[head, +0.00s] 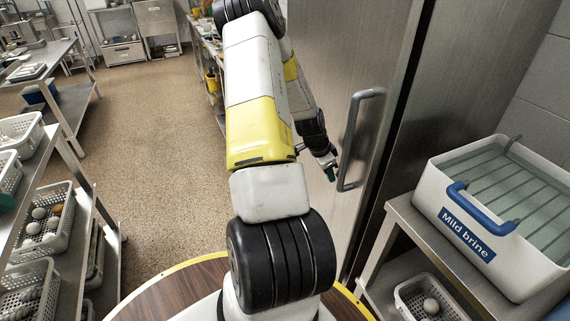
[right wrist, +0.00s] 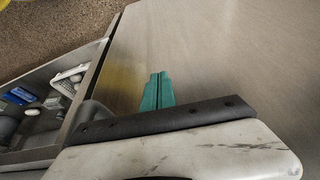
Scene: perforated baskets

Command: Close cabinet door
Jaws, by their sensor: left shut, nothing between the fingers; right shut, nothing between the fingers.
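The cabinet door (head: 330,60) is a tall brushed-steel panel right of centre in the head view, with a grey bar handle (head: 349,150) near its right edge. A dark gap runs along that edge, so the door looks ajar; how far is hard to tell. My right gripper (head: 331,172) is shut and empty, just left of the handle's lower part and close to the door face. In the right wrist view, its green fingers (right wrist: 157,92) lie together before a pale steel panel (right wrist: 220,50). A teal tip of my left gripper (head: 6,202) shows at the left edge; its rest is cut off.
A white tub labelled "Mild brine" (head: 462,236) stands on a steel table at the right, with a basket (head: 408,300) below. Shelves (head: 75,165) with white perforated baskets stand at the left. A laden rack (head: 212,85) stands behind the door. The speckled floor (head: 160,170) between is clear.

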